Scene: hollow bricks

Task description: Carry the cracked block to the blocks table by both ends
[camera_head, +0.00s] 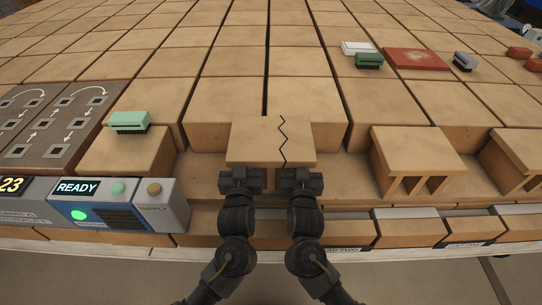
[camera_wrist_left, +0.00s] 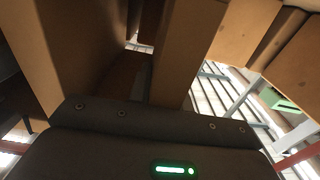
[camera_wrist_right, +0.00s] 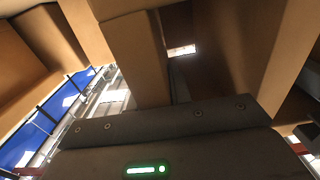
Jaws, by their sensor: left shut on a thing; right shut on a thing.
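The cracked block (camera_head: 252,141) is a tan hollow block with a dark jagged crack down the right part of its top. In the head view it is at the middle, in front of the rows of blocks. My left gripper (camera_head: 241,174) is shut on it at the left of its near side. My right gripper (camera_head: 297,174) is shut on it at the right, below the crack. Both fingertips are largely hidden by the block. In the wrist views, tan block walls stand close above the left (camera_wrist_left: 186,50) and right (camera_wrist_right: 138,55) grippers.
Tan blocks (camera_head: 235,62) fill the surface behind. A green brush (camera_head: 129,121) lies on a block at left. A control panel (camera_head: 105,203) reads READY. Two hollow blocks (camera_head: 418,147) stand at right. Brushes and a red slab (camera_head: 415,59) lie farther back.

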